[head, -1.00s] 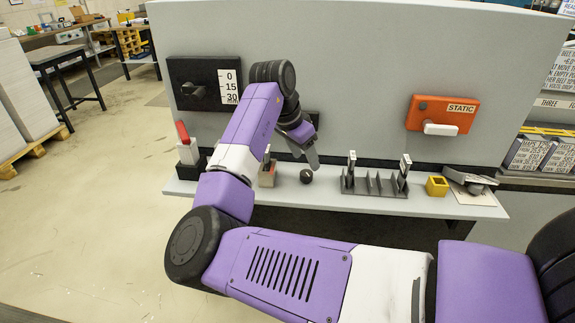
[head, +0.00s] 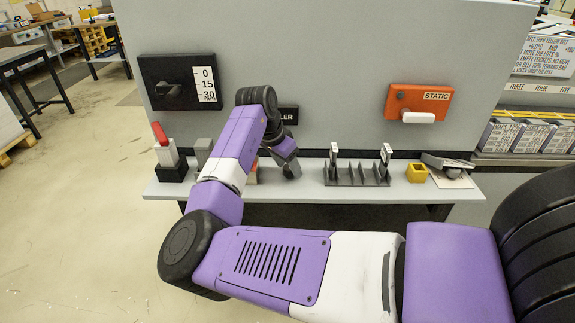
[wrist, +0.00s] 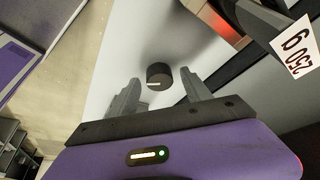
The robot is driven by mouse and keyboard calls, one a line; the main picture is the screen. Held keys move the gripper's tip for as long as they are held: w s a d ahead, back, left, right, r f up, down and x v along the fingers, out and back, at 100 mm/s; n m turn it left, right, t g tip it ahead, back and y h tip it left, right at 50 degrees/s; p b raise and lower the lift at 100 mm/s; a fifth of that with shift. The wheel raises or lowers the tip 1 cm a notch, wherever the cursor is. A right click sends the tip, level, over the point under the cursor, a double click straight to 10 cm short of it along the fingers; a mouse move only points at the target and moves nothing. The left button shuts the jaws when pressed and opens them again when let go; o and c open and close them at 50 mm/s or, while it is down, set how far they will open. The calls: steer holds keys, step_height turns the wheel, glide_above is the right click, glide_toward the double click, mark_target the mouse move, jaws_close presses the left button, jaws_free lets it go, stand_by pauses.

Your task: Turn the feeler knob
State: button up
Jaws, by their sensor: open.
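The feeler knob (wrist: 158,77) is a short, round black knob with a white line on its face, set on the pale ledge in the wrist view. My gripper (wrist: 161,92) is open and empty there. Its two grey fingers stand apart, one to each side of the knob in the picture, and neither visibly touches it. The knob is hidden behind my gripper in that view.
On the ledge (head: 310,185), a slotted grey rack (head: 357,180) stands right of my gripper, then a yellow cup (head: 417,173). A block with a red-tipped piece (head: 160,135) stands left. The panel behind carries a black scale box (head: 180,82) and an orange STATIC switch (head: 418,103).

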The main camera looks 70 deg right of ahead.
jaws_close()
steer(key=shift+w+d+m+g+y, duration=0.1)
steer(key=shift+m+g+y, duration=0.4)
steer(key=shift+m, duration=1.5)
jaws_free()
steer(key=v, duration=0.7)
steer(key=shift+w+a+r+b, duration=0.2)
steer(key=shift+a+r+b, duration=0.1)
steer(key=shift+b, duration=0.1)
